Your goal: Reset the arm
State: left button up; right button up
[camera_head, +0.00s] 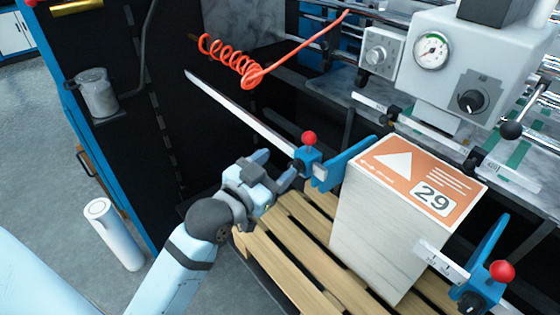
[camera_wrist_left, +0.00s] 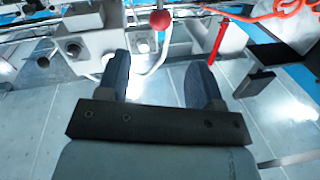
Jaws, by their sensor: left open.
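My left arm comes in from the lower left in the head view. Its gripper (camera_head: 276,168) is open and empty, just left of a blue clamp (camera_head: 308,156) with a red ball knob on a long metal bar. In the left wrist view the two dark fingers (camera_wrist_left: 161,82) stand apart with nothing between them. A red ball knob (camera_wrist_left: 160,20) shows beyond the fingertips. Whether the gripper touches the clamp I cannot tell. My right gripper is not in view.
A tall paper stack (camera_head: 385,235) with an orange "29" top sheet stands on a wooden pallet (camera_head: 285,245). Another blue clamp with a red knob (camera_head: 501,271) is at the lower right. An orange coiled hose (camera_head: 228,58) hangs above. A white roll (camera_head: 113,235) stands on the floor.

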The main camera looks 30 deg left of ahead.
pick_arm(q)
jog(key=s+d+f+g, duration=0.2)
jog(key=s+f, duration=0.2)
jog(key=f, duration=0.6)
jog(key=s+d+f+g+p, duration=0.1)
jog(key=s+f, duration=0.4)
jog(key=f, duration=0.6)
jog(key=s+d+f+g, duration=0.3)
jog(key=s+f, duration=0.2)
jog(key=f, duration=0.6)
jog(key=shift+n+g+h, duration=0.3)
jog(key=shift+n+g, duration=0.1)
